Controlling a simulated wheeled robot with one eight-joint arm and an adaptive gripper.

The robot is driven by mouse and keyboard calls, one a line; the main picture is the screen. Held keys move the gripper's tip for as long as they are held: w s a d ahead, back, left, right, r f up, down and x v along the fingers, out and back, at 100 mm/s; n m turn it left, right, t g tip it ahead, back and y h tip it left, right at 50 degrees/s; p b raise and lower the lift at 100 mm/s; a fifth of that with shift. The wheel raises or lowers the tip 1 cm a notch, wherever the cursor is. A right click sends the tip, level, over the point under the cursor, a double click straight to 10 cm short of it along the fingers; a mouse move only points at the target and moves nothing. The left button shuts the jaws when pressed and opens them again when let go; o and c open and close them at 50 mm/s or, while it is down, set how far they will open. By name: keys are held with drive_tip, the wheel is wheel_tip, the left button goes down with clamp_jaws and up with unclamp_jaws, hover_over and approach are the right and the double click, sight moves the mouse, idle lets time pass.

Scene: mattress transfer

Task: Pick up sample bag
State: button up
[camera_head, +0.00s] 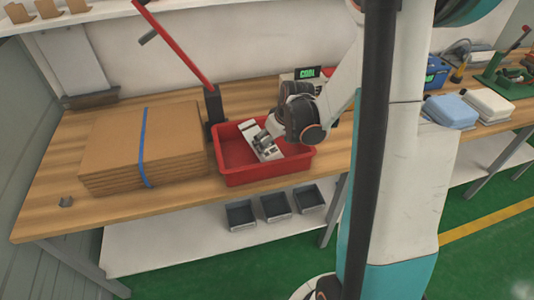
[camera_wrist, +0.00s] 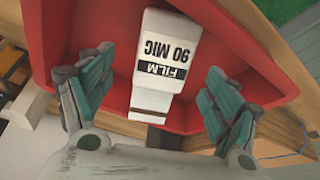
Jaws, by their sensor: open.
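The sample bag looks like a white packet with a black and white label reading "FILM 90 MIC" (camera_wrist: 165,52). It lies inside a red bin (camera_wrist: 262,72), and it also shows in the head view (camera_head: 251,131), partly covered by my gripper. My gripper (camera_wrist: 160,66) is open, with one teal finger on each side of the packet in the wrist view. The fingers look apart from the packet. In the head view my gripper (camera_head: 264,144) reaches down into the red bin (camera_head: 268,174) from the right. The exact height of the fingertips above the packet is hard to tell.
A stack of flat cardboard (camera_head: 120,150) with a blue strap lies left of the bin. A red-handled lever tool (camera_head: 180,45) stands behind it. Several grey trays (camera_head: 275,207) sit on the lower shelf. Blue and white packets (camera_head: 450,110) lie at the right.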

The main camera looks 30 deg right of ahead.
drive_tip(key=b+x, duration=0.1)
drive_tip(key=x, duration=0.1)
drive_tip(key=b+x, duration=0.1)
drive_tip(key=x, duration=0.2)
drive_tip(key=shift+w+a, duration=0.15)
drive_tip(key=shift+a, duration=0.05)
drive_tip(key=shift+r, duration=0.1)
drive_tip(key=c, duration=1.3)
